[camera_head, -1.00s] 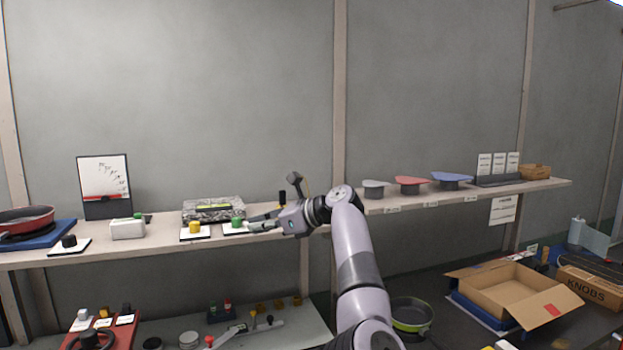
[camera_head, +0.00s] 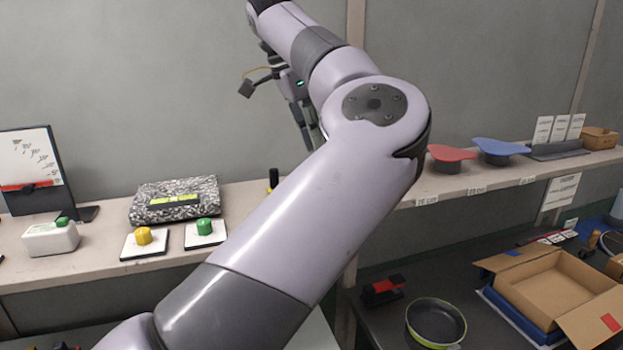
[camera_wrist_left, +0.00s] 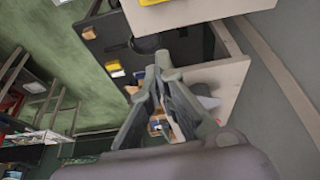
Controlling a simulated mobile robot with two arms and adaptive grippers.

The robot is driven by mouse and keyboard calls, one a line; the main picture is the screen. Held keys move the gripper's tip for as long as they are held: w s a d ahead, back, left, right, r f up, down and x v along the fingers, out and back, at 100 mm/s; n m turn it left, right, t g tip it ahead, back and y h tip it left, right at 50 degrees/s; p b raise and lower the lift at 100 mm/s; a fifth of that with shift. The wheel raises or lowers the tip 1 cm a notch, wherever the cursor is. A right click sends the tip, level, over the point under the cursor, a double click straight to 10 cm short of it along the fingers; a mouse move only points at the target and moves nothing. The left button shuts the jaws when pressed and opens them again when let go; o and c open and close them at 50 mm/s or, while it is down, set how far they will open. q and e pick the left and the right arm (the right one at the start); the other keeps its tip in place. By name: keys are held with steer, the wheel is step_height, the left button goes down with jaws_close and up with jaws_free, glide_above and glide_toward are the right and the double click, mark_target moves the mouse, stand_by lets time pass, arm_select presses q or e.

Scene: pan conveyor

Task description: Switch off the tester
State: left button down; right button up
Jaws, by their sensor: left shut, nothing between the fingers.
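No label marks the tester. A candidate is the speckled grey box with a lit yellow-green display (camera_head: 176,199) on the shelf in the head view. A white box with a green top button (camera_head: 51,238) stands to its left. A yellow knob (camera_head: 143,236) and a green knob (camera_head: 204,227) sit on white plates in front of the speckled box. My left gripper (camera_head: 306,122) is raised above the shelf, right of these things and apart from them, partly hidden by my arm. Its fingers (camera_wrist_left: 158,76) are shut and empty in the left wrist view. My right gripper is out of view.
A black stand with a chart (camera_head: 32,170) is at the left. Red (camera_head: 451,153) and blue (camera_head: 500,147) lids stand on the shelf at the right. Below are a green-rimmed pan (camera_head: 436,322) and an open carton (camera_head: 548,285). My arm covers the shelf's middle.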

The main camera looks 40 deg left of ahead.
arm_select(q)
steer(key=p+x, duration=0.2)
steer(key=x, duration=0.7)
steer(key=shift+w+f+p, duration=0.2)
steer(key=shift+f+p, duration=0.05)
steer(key=shift+p, duration=0.05)
steer(key=s+p, duration=0.1)
steer(key=s+a, duration=0.1)
steer(key=shift+s+a+f+p, duration=0.2)
steer(key=shift+s+a+p, duration=0.1)
steer(key=shift+p, duration=0.05)
steer(key=shift+s+a, duration=0.2)
steer(key=shift+s, duration=0.3)
steer(key=shift+f, duration=0.1)
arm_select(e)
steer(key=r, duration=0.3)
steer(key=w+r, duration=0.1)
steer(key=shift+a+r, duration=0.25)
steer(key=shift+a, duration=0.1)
arm_select(q)
steer(key=shift+w, duration=0.1)
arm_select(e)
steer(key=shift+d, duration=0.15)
